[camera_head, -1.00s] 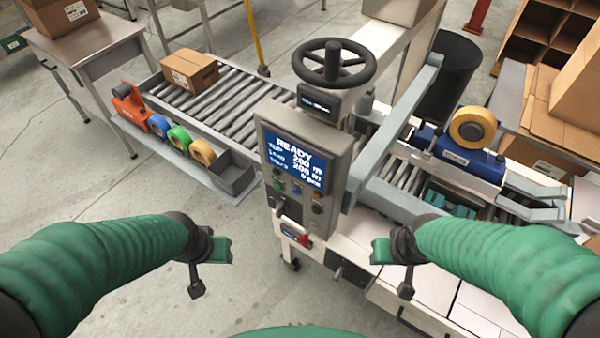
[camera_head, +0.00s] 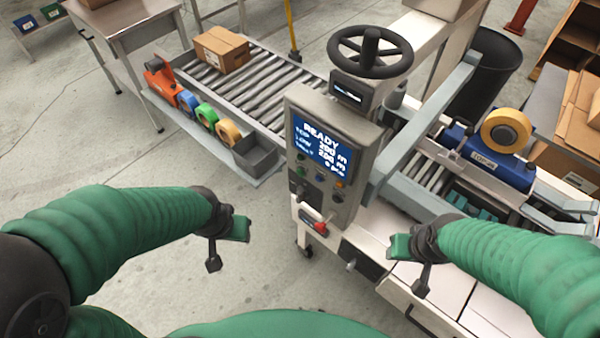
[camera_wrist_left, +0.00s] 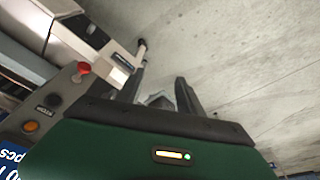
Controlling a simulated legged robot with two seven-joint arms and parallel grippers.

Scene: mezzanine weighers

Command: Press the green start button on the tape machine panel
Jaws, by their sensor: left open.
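The tape machine panel (camera_head: 350,138) is a grey box with a blue screen reading READY, near the picture's middle. The green start button (camera_head: 301,170) is small, in the button rows below the screen. My left gripper (camera_head: 224,244) is open and empty, left of and below the panel, apart from it. In the left wrist view its two dark fingers (camera_wrist_left: 160,84) point over bare floor, with part of the panel at lower left; I cannot make out the green button there. My right gripper (camera_head: 412,260) is to the right of and below the panel, its jaws unclear.
A red switch (camera_head: 320,228) sits below the panel, and a black handwheel (camera_head: 370,52) stands above it. A roller conveyor (camera_head: 265,90) carries a carton (camera_head: 222,50). Tape rolls (camera_head: 206,117) and a grey bin (camera_head: 256,155) lie along its near edge. Floor (camera_head: 265,280) between the arms is clear.

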